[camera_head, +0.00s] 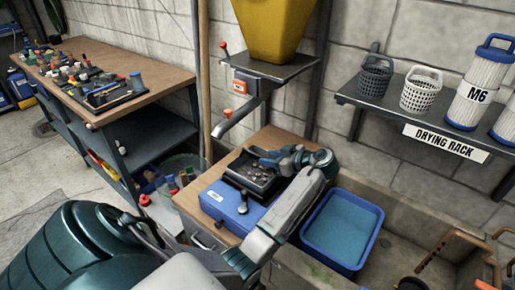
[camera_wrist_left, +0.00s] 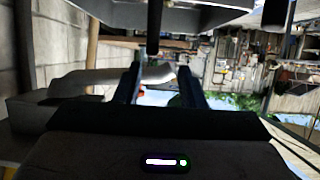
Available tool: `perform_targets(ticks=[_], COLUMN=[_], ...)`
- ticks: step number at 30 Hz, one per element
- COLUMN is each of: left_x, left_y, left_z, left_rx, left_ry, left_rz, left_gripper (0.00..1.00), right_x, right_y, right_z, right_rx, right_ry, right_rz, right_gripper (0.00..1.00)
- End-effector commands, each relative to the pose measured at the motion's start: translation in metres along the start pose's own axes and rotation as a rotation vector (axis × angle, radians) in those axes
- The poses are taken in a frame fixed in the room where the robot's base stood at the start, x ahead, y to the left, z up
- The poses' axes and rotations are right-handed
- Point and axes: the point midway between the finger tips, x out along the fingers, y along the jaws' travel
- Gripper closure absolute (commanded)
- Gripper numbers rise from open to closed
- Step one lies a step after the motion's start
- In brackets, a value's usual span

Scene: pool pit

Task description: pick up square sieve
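A square black tray (camera_head: 250,178) with small grey lumps in it sits on a blue box (camera_head: 232,208) on the wooden bench top; it may be the square sieve, but I cannot tell for certain. My left gripper (camera_head: 266,158) is at the tray's back edge, close above it, and I cannot tell whether it touches. In the left wrist view its two fingers (camera_wrist_left: 160,85) stand apart, with a grey pipe seen between them. My forearm hides part of the bench to the right. My right gripper is not in view.
A metal spout (camera_head: 238,115) hangs behind the tray under a yellow hopper (camera_head: 275,28). A blue tub (camera_head: 343,228) stands right of the bench. A drying rack shelf (camera_head: 395,112) holds baskets and filters. A cluttered workbench (camera_head: 150,77) is at left.

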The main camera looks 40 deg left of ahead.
Motion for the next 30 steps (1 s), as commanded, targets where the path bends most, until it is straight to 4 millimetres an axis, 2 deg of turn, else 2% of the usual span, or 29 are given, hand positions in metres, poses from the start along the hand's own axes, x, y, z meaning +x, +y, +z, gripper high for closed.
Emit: perform_targets(ticks=[7,12,20,26,30], left_x=[0.03,0.05,0.053,0.053,0.053], left_y=[0.007,0.007,0.007,0.007,0.007], left_z=[-0.005,-0.001,0.001,0.001,0.001], left_rx=[0.003,0.002,0.0,0.0,0.0], left_ry=[0.003,0.0,-0.001,-0.001,-0.001], left_rz=[-0.003,-0.001,0.0,0.0,0.0], left_gripper=[0.64,0.64,0.64,1.0,1.0], right_x=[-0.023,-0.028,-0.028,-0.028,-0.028], right_y=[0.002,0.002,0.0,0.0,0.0], right_z=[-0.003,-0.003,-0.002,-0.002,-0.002], right_rx=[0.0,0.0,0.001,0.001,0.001], right_ry=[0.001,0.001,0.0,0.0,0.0], right_rz=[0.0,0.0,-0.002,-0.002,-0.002], right_gripper=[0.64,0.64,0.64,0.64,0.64])
